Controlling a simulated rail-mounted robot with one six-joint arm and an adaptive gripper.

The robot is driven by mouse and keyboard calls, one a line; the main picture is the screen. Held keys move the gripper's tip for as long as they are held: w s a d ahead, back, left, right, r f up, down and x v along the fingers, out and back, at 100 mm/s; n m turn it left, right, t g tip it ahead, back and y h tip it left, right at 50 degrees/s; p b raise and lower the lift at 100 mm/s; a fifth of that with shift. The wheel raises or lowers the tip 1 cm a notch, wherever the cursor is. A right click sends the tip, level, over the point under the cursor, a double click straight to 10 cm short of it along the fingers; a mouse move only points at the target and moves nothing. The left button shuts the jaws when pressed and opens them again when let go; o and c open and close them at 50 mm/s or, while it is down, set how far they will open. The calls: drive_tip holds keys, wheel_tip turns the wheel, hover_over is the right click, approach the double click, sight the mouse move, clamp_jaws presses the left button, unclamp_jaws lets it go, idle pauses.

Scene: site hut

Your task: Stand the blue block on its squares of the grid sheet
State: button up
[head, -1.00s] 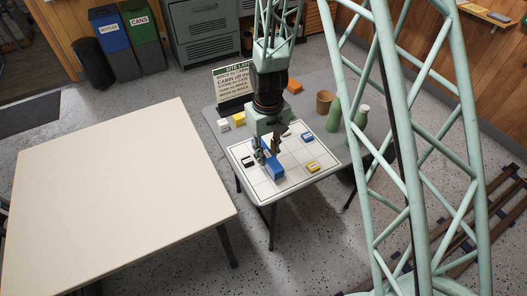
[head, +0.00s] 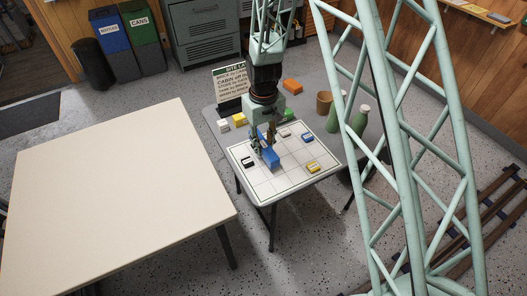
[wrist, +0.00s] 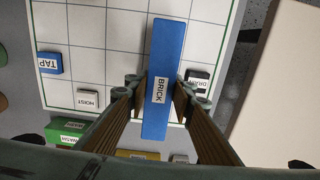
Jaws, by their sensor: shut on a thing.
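The long blue block (wrist: 165,60), labelled BRICK, lies between the fingers of my gripper (wrist: 157,100) in the wrist view. My gripper is shut on it. In the head view the blue block (head: 271,157) is under my gripper (head: 265,145), over the left middle part of the white grid sheet (head: 284,190). Whether its underside touches the sheet I cannot tell. The grid sheet also shows in the wrist view (wrist: 82,27), its lines running beside the block.
On the sheet are a black block marked DRAIN (head: 248,162), a yellow block (head: 312,166), a blue TAP block (head: 307,137) and a white HOIST block (wrist: 88,99). Behind stand a sign (head: 231,85), a brown cup (head: 324,102) and green bottles (head: 360,119).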

sight(264, 144)
drive_tip(key=shift+f+b, duration=0.3)
drive_tip(key=shift+f, duration=1.15)
drive_tip(key=shift+f, duration=0.1)
drive_tip(key=o, duration=0.9)
wheel_tip(264, 144, up, 12)
drive_tip(key=shift+p, duration=1.05)
drive_tip(key=shift+r, duration=0.25)
